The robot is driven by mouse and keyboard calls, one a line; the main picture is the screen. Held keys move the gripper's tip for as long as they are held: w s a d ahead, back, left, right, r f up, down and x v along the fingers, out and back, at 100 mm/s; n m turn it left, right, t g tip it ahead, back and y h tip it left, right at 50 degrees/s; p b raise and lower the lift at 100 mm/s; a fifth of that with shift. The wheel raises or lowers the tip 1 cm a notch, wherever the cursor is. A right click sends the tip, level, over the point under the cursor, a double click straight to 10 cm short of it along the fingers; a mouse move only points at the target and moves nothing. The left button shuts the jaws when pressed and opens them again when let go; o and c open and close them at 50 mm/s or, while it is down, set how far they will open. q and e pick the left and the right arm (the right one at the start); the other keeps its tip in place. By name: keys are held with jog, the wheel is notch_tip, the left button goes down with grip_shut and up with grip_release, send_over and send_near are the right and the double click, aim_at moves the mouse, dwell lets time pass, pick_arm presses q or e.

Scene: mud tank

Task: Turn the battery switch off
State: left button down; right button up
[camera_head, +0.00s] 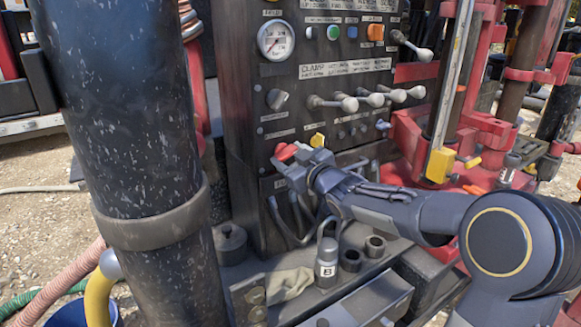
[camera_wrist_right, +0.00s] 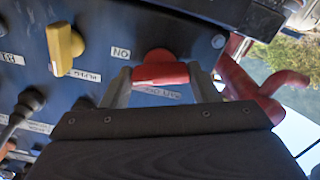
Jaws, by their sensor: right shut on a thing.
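The red battery switch (camera_head: 286,152) sits low on the dark control panel, left of a small yellow knob. My right gripper (camera_head: 295,158) reaches it from the right and is shut on it. In the right wrist view the red handle (camera_wrist_right: 160,74) lies crosswise between my two fingers (camera_wrist_right: 162,82), which touch its ends. A white label reading "ON" is just left of it, and another label below is partly hidden behind the handle. My left gripper is not in view.
The yellow knob (camera_head: 317,140) is close beside my right gripper, and it also shows in the wrist view (camera_wrist_right: 65,48). Several levers (camera_head: 372,98) stick out above. A grey bottle marked B (camera_head: 327,262) stands on the ledge below. A thick black cylinder (camera_head: 130,130) fills the left.

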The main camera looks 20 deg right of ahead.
jog(key=shift+n+b, duration=3.65)
jog(key=shift+n, duration=3.15)
jog(key=o, duration=1)
